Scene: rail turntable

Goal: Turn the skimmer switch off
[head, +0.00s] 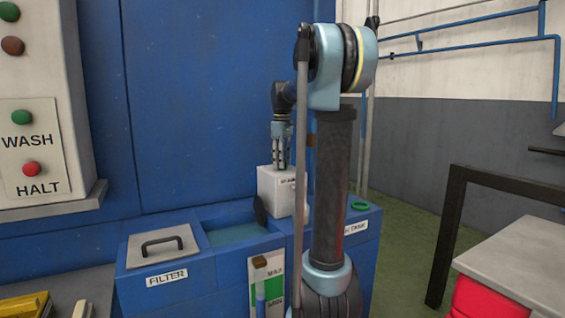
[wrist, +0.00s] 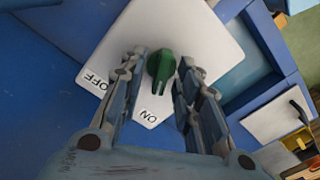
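The skimmer switch is a green knob (wrist: 161,66) on a white plate with ON and OFF labels in the wrist view. Its narrow end points toward the ON label (wrist: 149,117); the OFF label (wrist: 97,80) lies to the left. My gripper (wrist: 163,60) is open, one finger on each side of the knob, with small gaps visible. In the head view, my gripper (head: 280,166) points down at the top of a white box (head: 270,190). My arm hides part of the box, and the knob cannot be made out there.
A blue tank (head: 235,234) with water stands left of the box, with a FILTER lid (head: 160,244) and handle beside it. A green ring (head: 360,206) lies to the right. A wash/halt panel (head: 30,150) is at far left. A dark-framed table (head: 525,250) stands right.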

